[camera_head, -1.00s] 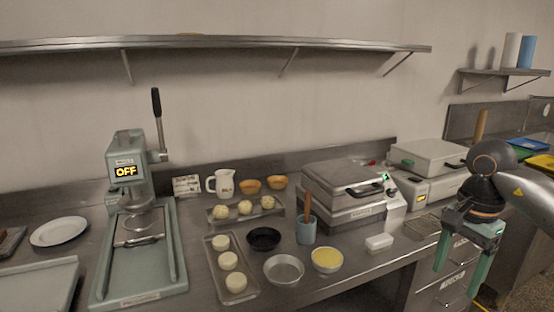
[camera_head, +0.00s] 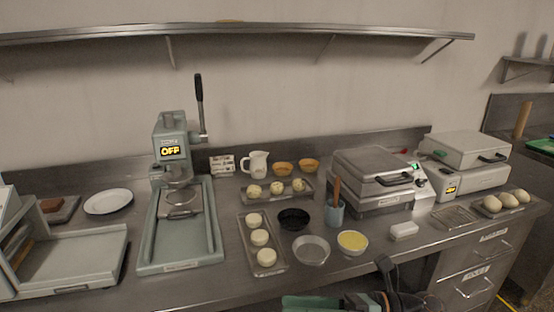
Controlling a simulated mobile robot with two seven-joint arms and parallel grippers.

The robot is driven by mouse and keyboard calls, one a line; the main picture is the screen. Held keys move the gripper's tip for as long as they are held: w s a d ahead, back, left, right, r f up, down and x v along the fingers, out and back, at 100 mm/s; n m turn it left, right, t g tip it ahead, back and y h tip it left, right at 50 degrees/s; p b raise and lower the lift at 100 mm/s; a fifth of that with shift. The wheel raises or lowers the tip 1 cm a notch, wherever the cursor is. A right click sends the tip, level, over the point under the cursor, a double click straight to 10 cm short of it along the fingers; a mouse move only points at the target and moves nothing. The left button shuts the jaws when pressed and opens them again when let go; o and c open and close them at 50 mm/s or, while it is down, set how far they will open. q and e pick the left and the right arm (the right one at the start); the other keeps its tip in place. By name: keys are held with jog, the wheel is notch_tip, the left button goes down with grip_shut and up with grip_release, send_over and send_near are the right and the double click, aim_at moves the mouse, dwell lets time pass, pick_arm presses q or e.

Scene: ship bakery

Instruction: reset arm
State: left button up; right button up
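My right gripper (camera_head: 335,302) is low at the bottom edge of the head view, in front of the counter's front edge. Its green finger parts are partly cut off by the frame, so I cannot tell whether it is open or shut. Part of my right arm shows beside it. My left gripper is not in view.
The steel counter (camera_head: 110,240) holds a press marked OFF (camera_head: 180,250), a tray of dough pieces (camera_head: 283,238), a dark bowl (camera_head: 294,219), a metal bowl (camera_head: 311,250), a yellow-filled bowl (camera_head: 352,242) and a grill (camera_head: 372,170). A long shelf (camera_head: 240,32) runs above.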

jog(key=w+d+f+m+t+h+p, duration=0.1)
jog(key=d+f+m+t+h, duration=0.3)
jog(key=m, duration=0.6)
jog(key=w+f+m+t+h, duration=0.1)
jog(key=f+m+t+h, duration=0.1)
jog(key=m+t, duration=0.55)
jog(key=w+d+f+m+t+h+p, duration=0.1)
jog(key=d+f+m+t+h, duration=0.25)
jog(key=m, duration=0.85)
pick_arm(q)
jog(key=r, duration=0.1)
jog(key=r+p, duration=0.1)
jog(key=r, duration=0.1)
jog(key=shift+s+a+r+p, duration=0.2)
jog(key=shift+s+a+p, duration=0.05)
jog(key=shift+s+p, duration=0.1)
pick_arm(e)
jog(key=s+d+f+m+g+h, duration=0.2)
jog(key=s+f+m, duration=0.4)
jog(key=f, duration=0.3)
jog(key=s+d+f+m+g+h, duration=0.3)
jog(key=s+f+m+g+h, duration=0.1)
jog(key=s+f+m, duration=0.3)
notch_tip(320, 180, down, 2)
jog(key=shift+s+f+h, duration=0.1)
jog(key=shift+s+h, duration=0.25)
jog(key=shift+s, duration=0.8)
jog(key=shift+d+m, duration=0.1)
jog(key=shift+m, duration=0.15)
